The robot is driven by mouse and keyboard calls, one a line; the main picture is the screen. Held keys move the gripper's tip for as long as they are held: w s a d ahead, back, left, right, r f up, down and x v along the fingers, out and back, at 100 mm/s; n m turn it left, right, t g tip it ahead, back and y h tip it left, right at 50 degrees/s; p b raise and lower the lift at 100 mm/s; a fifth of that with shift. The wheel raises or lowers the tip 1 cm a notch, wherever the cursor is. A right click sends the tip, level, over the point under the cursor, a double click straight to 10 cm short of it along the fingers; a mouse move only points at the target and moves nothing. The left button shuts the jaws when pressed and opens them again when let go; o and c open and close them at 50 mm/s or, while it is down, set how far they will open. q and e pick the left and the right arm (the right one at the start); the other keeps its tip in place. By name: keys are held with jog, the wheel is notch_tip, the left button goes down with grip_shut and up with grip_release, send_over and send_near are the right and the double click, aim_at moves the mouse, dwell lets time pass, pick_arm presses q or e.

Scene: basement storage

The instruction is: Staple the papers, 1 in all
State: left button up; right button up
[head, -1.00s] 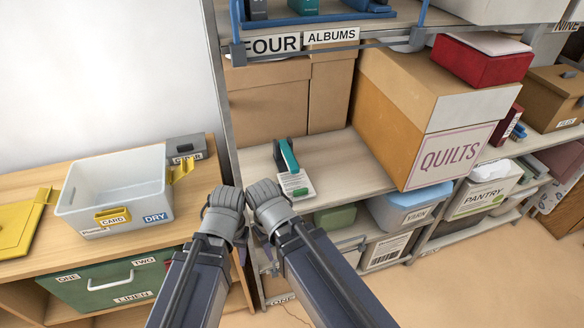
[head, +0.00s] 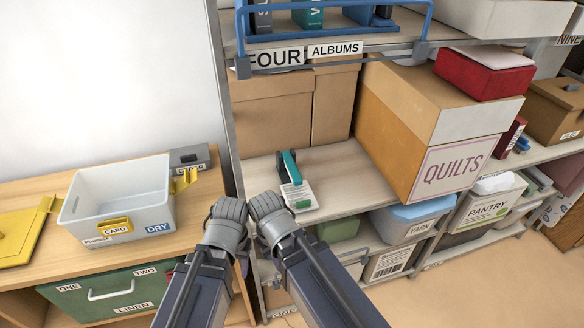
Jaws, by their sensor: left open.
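A teal and dark stapler (head: 289,168) stands on the middle shelf of the rack in the head view. Its near end is at a small stack of white printed papers (head: 297,192), with a small green piece at the near edge; whether the stapler touches the papers is unclear. My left gripper (head: 230,208) is open, just left of the rack's front edge, apart from the stapler. My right gripper (head: 264,205) is beside it, in front of the shelf edge and nearer to the papers. Its fingers are seen from behind, so its opening is hidden. No held object is visible in either.
A large QUILTS box (head: 455,168) stands right of the stapler, with brown boxes (head: 272,115) behind. The shelf (head: 345,165) between is clear. At left, a grey tub (head: 135,190) sits on a wooden cabinet. The rack's post (head: 226,100) rises beside the grippers.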

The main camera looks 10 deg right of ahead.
grip_shut()
dwell(1.0)
